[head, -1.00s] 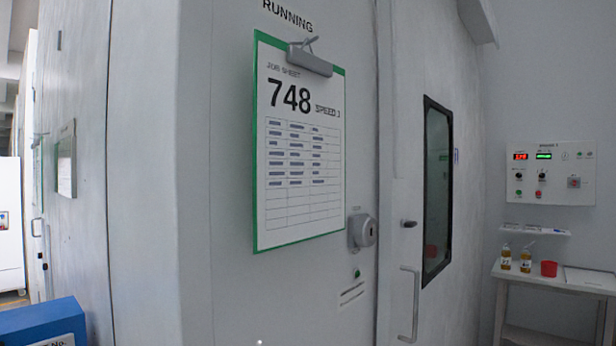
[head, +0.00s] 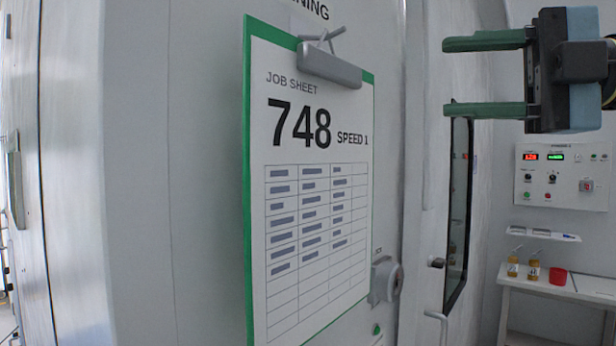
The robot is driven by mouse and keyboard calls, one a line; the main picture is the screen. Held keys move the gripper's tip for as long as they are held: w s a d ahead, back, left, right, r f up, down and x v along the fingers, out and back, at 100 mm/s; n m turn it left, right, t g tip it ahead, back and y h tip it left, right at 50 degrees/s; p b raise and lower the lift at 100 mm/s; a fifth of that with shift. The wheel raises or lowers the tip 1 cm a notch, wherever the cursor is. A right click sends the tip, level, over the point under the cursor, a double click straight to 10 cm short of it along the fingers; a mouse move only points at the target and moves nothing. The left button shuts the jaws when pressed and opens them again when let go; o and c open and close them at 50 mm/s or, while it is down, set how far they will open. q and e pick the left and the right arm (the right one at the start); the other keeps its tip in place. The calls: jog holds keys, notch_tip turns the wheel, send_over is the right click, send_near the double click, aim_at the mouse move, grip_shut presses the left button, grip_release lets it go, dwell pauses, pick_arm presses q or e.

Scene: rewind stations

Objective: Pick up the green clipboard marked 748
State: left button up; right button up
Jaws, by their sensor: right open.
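The green clipboard (head: 318,210) marked 748 hangs upright on the pale wall panel, with a grey metal clip at its top. Its sheet reads "JOB SHEET", "748" and "SPEED 1". Its lower edge is partly cut off by the picture's bottom. My right gripper (head: 450,77) is at the upper right of the head view, its two green fingers pointing left toward the clipboard. It is open and empty, with a clear gap in the picture between its fingertips and the clipboard. My left gripper is not in view.
A grey lock (head: 385,279) sits on the panel right of the clipboard. Beyond is a door with a dark window (head: 458,215) and handle. A control panel (head: 562,176) and a white table (head: 590,287) with bottles and a red cup (head: 558,276) stand at the right.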

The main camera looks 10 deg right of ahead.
jog(key=p, duration=0.2)
send_near(327, 62)
jog(key=x, duration=0.4)
jog(key=shift+a+p, duration=0.25)
jog(key=shift+p, duration=0.05)
jog(key=x, duration=0.2)
jog(key=shift+w+a+p, duration=0.2)
jog(key=shift+a+p, duration=0.05)
jog(key=shift+p, duration=0.15)
jog(key=shift+w+a, duration=0.15)
jog(key=shift+a, duration=0.2)
jog(key=shift+d, duration=0.1)
jog(key=c, duration=0.9)
grip_shut()
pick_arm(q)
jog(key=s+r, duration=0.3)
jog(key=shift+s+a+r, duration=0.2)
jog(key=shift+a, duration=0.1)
